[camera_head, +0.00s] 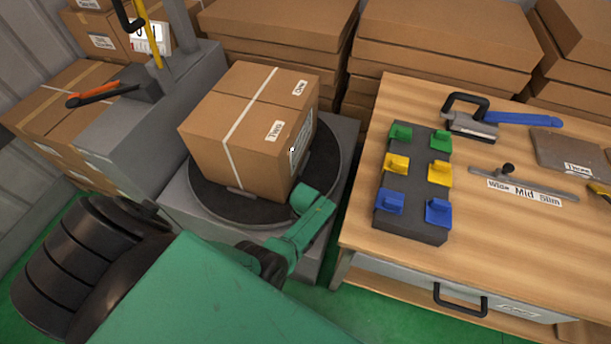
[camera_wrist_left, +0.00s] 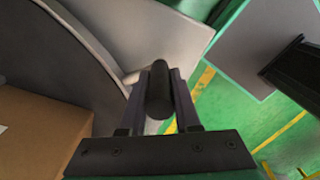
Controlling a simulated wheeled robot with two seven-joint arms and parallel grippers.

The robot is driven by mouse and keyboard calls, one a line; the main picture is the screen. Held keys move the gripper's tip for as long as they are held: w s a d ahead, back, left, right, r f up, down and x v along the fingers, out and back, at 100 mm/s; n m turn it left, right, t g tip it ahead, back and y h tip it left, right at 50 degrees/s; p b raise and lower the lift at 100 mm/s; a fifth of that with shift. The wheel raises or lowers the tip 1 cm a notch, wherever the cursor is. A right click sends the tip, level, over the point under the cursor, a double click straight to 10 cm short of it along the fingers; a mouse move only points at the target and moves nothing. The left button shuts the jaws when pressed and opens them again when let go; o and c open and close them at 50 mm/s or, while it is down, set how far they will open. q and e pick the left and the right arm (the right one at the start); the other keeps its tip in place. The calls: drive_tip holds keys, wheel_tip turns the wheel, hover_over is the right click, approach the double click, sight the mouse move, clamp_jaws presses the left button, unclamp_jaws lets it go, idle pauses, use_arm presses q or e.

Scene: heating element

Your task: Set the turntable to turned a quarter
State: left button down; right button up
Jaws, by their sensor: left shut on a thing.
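The turntable (camera_head: 328,165) is a dark round disc on a grey pedestal. A large taped cardboard box (camera_head: 235,110) stands upright on it and covers most of its top. In the left wrist view the disc's curved edge (camera_wrist_left: 75,60) shows at the left, beside the box (camera_wrist_left: 40,135). My left gripper (camera_wrist_left: 160,100) is shut on a dark rounded handle (camera_wrist_left: 158,72) close to the disc's rim. In the head view my green arm reaches the front right of the turntable, and the fingertips and handle cannot be made out there. My right gripper is not in view.
A wooden workbench (camera_head: 365,220) stands right of the turntable, bearing a dark block with coloured clips (camera_head: 412,190) and tools. Cardboard boxes (camera_head: 440,40) are stacked behind. A grey machine post (camera_head: 150,135) stands close on the left. Green floor shows between pedestal and bench.

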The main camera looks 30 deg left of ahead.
use_arm(q)
drive_tip(key=shift+w+d+r, duration=0.1)
drive_tip(key=shift+w+d, duration=0.15)
drive_tip(key=shift+d, duration=0.15)
drive_tip(key=c, duration=0.6)
unclamp_jaws()
drive_tip(key=shift+w, duration=0.1)
drive_tip(key=shift+a+r+p, duration=0.1)
drive_tip(key=shift+r+p, duration=0.3)
drive_tip(key=shift+p, duration=0.1)
wheel_tip(320, 180, up, 14)
drive_tip(key=p, duration=1.3)
drive_tip(key=shift+f, duration=0.2)
